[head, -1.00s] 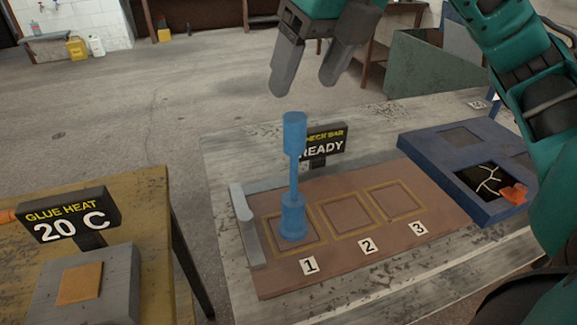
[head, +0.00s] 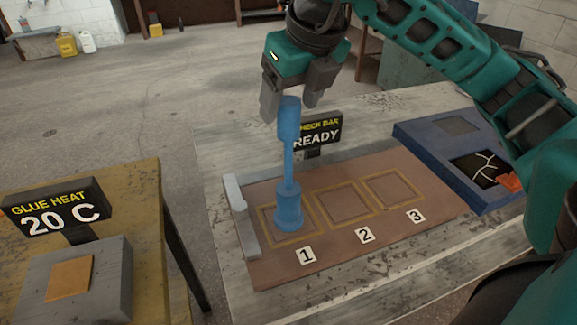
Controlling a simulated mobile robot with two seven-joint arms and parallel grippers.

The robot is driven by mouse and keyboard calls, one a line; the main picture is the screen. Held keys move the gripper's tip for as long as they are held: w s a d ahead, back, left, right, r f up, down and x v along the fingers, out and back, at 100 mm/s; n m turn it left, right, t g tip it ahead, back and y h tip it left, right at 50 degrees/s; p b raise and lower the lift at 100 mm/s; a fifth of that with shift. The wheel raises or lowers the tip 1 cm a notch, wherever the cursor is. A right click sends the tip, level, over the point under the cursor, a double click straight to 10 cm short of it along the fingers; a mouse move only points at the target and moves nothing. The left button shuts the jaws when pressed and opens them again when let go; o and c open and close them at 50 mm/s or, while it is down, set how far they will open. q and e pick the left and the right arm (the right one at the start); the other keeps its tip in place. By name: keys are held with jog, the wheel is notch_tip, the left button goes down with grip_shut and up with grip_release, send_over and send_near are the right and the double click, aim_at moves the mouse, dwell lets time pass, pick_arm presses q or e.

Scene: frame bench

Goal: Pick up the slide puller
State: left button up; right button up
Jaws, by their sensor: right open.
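The blue slide puller (head: 288,165) stands upright on the square marked 1 of the brown board (head: 350,240). It has a thick top cylinder, a thin rod and a wide stepped base. My right gripper (head: 290,104) is open, pointing down, with its two grey fingers on either side of the puller's top end in the picture. Whether the fingers touch the puller I cannot tell. My left gripper is out of view.
A sign reading READY (head: 317,132) stands behind the board. A blue tray (head: 420,150) with a cracked dark panel lies to the right. A grey bar (head: 240,215) edges the board's left. At left, a yellow table (head: 145,215) holds a GLUE HEAT sign (head: 58,208) showing 20 C.

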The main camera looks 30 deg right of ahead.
jog(key=shift+x, duration=1)
grip_shut()
jog(key=shift+w+r, duration=0.1)
jog(key=shift+r, duration=0.05)
dwell(0.5)
